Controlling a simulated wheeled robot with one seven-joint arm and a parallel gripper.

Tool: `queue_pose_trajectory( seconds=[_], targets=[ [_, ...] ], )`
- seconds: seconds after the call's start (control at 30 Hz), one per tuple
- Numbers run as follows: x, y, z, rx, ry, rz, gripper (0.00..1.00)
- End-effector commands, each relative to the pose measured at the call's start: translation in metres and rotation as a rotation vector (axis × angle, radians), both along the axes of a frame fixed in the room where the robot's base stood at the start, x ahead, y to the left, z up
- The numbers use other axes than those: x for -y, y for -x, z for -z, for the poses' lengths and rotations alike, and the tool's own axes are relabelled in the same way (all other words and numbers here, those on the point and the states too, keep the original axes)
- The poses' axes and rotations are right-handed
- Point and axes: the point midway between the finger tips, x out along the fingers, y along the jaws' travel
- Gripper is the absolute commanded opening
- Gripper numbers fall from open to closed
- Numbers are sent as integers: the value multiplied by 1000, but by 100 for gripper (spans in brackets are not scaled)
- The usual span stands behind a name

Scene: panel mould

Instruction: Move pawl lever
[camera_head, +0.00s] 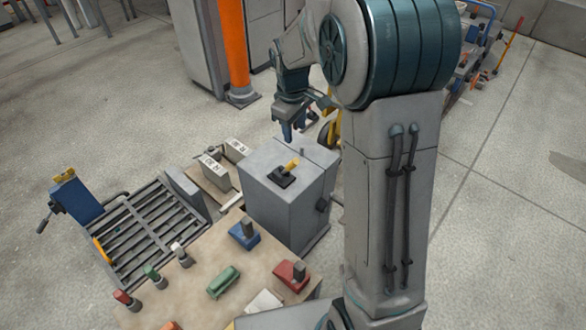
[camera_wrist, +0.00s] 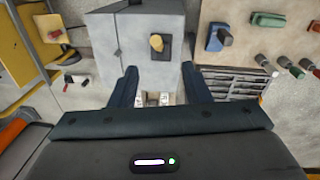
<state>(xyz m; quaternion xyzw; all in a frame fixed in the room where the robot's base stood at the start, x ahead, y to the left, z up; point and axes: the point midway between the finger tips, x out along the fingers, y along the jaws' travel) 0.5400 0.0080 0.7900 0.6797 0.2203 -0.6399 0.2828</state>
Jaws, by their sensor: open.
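A lever with a yellow handle (camera_head: 291,164) stands on a black base plate on top of a grey cabinet (camera_head: 262,203). It is likely the pawl lever. In the wrist view its yellow knob (camera_wrist: 156,42) shows end-on over the dark plate. My gripper (camera_head: 288,136) is open and empty, pointing down above the far part of the cabinet top, apart from the lever. In the wrist view my gripper's fingers (camera_wrist: 160,82) are spread wide, with the lever beyond and between them in the picture.
A bench (camera_head: 203,287) in front carries blue, green and red blocks with knobs. A roller rack (camera_head: 146,231) and cartons (camera_head: 216,174) are left of the cabinet. An orange post (camera_head: 233,45) stands behind. A small grey peg (camera_head: 302,153) is near the lever.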

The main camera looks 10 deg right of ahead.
Motion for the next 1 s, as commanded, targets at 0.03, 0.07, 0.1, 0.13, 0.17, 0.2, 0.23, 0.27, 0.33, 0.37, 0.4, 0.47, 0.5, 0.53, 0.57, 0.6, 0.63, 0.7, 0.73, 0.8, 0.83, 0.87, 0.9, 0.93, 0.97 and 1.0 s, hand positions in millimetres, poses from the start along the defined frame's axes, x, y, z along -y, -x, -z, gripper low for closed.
queue_pose_trajectory(
  seconds=[0.03, 0.07, 0.1, 0.13, 0.17, 0.2, 0.23, 0.27, 0.33, 0.37, 0.4, 0.47, 0.5, 0.53, 0.57, 0.6, 0.63, 0.7, 0.73, 0.8, 0.83, 0.87, 0.9, 0.93, 0.97, 1.0],
  targets=[
    [-1, -8, 18, -9, 4, -24, 43],
    [-1, -12, 22, -11, 7, -36, 43],
    [-1, -15, 27, -14, 9, -50, 43],
    [-1, -17, 30, -16, 9, -57, 43],
    [-1, -19, 32, -18, 11, -62, 43],
    [-1, -20, 35, -20, 11, -68, 43],
    [-1, -21, 37, -20, 12, -71, 43],
    [-1, -21, 39, -21, 12, -72, 43],
    [-1, -22, 47, -22, 12, -73, 43],
    [0, -22, 52, -22, 12, -72, 43],
    [0, -22, 59, -23, 12, -72, 43],
    [1, -22, 71, -24, 11, -72, 43],
    [1, -23, 80, -25, 12, -71, 43],
    [2, -23, 87, -24, 11, -71, 43],
    [2, -24, 94, -24, 11, -71, 43],
    [3, -24, 102, -24, 11, -70, 43],
    [4, -25, 109, -23, 12, -70, 43],
    [5, -26, 123, -23, 12, -70, 43],
    [5, -26, 129, -23, 12, -70, 43],
    [6, -27, 141, -22, 11, -69, 43],
    [6, -27, 146, -22, 11, -69, 43],
    [7, -28, 150, -22, 11, -69, 43],
    [7, -28, 155, -22, 11, -69, 43],
    [7, -29, 158, -21, 11, -69, 43],
    [7, -29, 161, -21, 11, -69, 43],
    [7, -29, 164, -20, 11, -69, 43]
  ],
)
